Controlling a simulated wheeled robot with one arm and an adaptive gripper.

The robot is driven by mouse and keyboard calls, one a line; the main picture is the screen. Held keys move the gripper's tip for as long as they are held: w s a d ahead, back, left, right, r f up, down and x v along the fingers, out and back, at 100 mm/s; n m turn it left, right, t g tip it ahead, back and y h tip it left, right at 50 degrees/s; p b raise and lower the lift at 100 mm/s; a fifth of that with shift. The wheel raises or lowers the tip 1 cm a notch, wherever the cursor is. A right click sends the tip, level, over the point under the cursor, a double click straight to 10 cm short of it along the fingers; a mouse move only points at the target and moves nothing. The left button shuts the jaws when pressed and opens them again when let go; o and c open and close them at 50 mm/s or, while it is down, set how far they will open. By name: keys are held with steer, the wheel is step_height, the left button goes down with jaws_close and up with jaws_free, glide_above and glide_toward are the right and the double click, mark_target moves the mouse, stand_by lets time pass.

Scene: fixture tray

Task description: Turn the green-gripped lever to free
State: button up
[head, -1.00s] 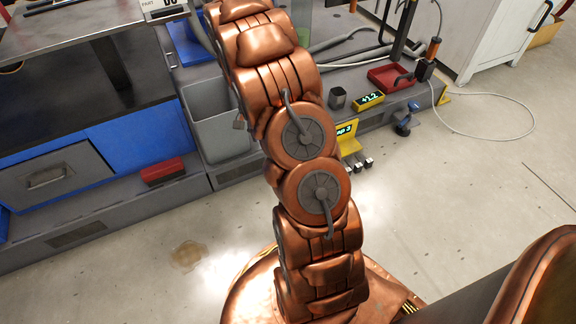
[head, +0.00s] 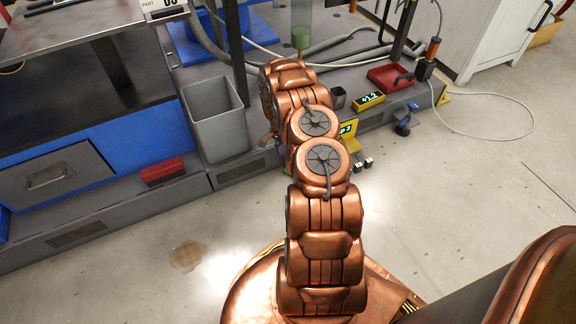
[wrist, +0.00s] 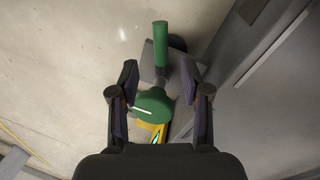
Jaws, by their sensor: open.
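The green-gripped lever shows in the wrist view: its green grip (wrist: 160,42) points toward the top of the picture. A round green hub (wrist: 154,106) with a white line on it lies below the grip. A yellow plate (wrist: 150,132) shows under the hub, partly hidden by my gripper's body. My gripper (wrist: 163,78) is open, with one finger on each side of the lever and clear gaps to both. In the head view my arm hides most of the lever; a yellow panel (head: 349,130) shows beside my arm.
In the head view a grey bin (head: 216,120) stands left of my arm. A red tray (head: 390,77), a yellow display block (head: 369,100) and a dark cup (head: 338,97) sit on the ledge to the right. A grey surface (wrist: 265,85) fills the wrist view's right side.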

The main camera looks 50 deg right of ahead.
steer(key=f, duration=0.2)
steer(key=s+f+b, duration=0.1)
steer(key=f, duration=0.2)
steer(key=f+b, duration=0.1)
steer(key=f, duration=0.1)
steer(key=shift+s+f, duration=0.25)
steer(key=shift+f, duration=0.05)
steer(key=shift+c, duration=0.4)
jaws_close()
